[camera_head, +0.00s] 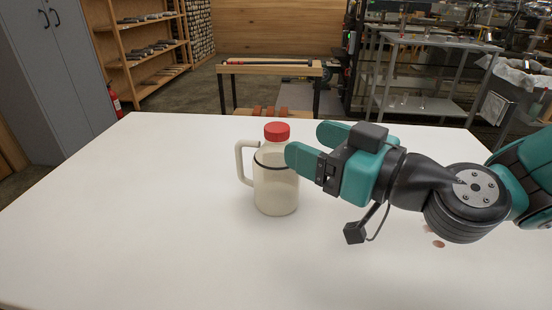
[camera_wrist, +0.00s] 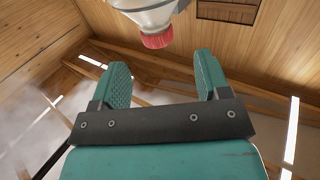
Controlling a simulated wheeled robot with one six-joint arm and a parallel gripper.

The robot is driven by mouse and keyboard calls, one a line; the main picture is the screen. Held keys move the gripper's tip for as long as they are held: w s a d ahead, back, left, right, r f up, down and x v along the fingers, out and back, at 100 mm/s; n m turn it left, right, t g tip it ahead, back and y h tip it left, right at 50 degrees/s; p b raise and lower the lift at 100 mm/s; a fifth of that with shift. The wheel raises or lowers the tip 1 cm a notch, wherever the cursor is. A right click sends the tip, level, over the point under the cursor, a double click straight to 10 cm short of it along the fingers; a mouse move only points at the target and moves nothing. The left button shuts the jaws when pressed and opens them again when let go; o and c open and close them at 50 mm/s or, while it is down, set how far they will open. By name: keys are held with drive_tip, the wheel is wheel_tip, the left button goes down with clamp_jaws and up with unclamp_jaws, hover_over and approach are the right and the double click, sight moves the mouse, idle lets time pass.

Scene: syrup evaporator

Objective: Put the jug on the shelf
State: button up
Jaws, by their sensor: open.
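A cream jug (camera_head: 275,185) with a red screw cap, a dark band and a handle on its left stands upright on the white table (camera_head: 130,230). My gripper (camera_head: 305,145) is at the jug's right, level with its upper part, with its teal fingers pointing left. One fingertip overlaps the jug's edge in the picture; I cannot tell whether they touch. In the wrist view the jug (camera_wrist: 150,14) shows upside down at the top, beyond my open, empty fingers (camera_wrist: 163,75). A wooden shelf unit (camera_head: 127,64) stands on the floor at the back left.
A small brown disc (camera_head: 438,244) lies on the table at the right, below my arm. A grey cabinet (camera_head: 55,80) and a red fire extinguisher (camera_head: 114,100) stand at the left. A wooden bench (camera_head: 270,69) stands behind the table. The table's left and front are clear.

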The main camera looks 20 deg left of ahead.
sight(270, 124)
drive_tip(key=p+x, duration=0.3)
drive_tip(key=x, duration=0.4)
drive_tip(key=shift+w+a, duration=0.15)
drive_tip(key=shift+w+a+f+p, duration=0.2)
drive_tip(key=shift+a+f+p, duration=0.1)
drive_tip(key=shift+a, duration=0.2)
drive_tip(key=shift+r, duration=0.1)
clamp_jaws()
